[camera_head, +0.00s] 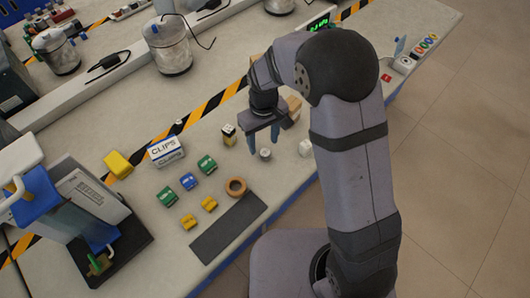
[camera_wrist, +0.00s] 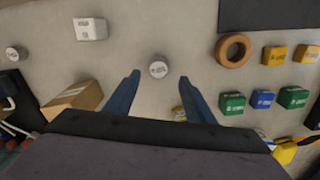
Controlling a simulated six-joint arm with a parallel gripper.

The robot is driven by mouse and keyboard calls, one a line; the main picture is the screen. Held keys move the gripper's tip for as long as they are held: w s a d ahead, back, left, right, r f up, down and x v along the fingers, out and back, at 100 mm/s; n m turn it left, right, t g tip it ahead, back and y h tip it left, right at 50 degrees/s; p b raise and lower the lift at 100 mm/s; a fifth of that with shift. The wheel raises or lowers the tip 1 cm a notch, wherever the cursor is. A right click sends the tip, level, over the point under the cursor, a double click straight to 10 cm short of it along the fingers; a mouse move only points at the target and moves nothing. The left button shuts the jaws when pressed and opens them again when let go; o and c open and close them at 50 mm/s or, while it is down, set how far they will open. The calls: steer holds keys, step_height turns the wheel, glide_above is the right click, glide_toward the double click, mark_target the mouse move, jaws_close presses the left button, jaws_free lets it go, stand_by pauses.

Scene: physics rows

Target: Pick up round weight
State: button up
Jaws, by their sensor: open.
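A small round silver-grey weight (camera_head: 265,154) stands on the bench just below my gripper (camera_head: 262,139) in the head view. In the wrist view, the round weight (camera_wrist: 158,68) shows its round top between and slightly beyond my two blue fingertips (camera_wrist: 159,77). My gripper is open and empty, with fingers pointing down and clear space on both sides of the weight. A second similar round piece (camera_wrist: 12,54) lies at the left edge of the wrist view; I cannot make it out in the head view.
A white cube (camera_wrist: 90,28) and a cardboard-coloured box (camera_wrist: 74,100) stand near the weight. An orange tape ring (camera_head: 236,186), several green, blue and yellow blocks, a dark mat (camera_head: 228,228) and a CLIPS box (camera_head: 165,150) lie left in the head view.

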mark_target(265, 151)
steer(key=shift+d+f+p, duration=0.15)
steer(key=shift+f+p, duration=0.25)
steer(key=shift+f, duration=0.8)
steer(key=shift+d+f+p, duration=0.1)
steer(key=shift+f+p, duration=0.3)
steer(key=shift+f, duration=0.8)
steer(key=shift+c, duration=0.4)
jaws_close()
steer(key=shift+r, duration=0.1)
step_height(265, 151, up, 10)
steer(key=b, duration=0.2)
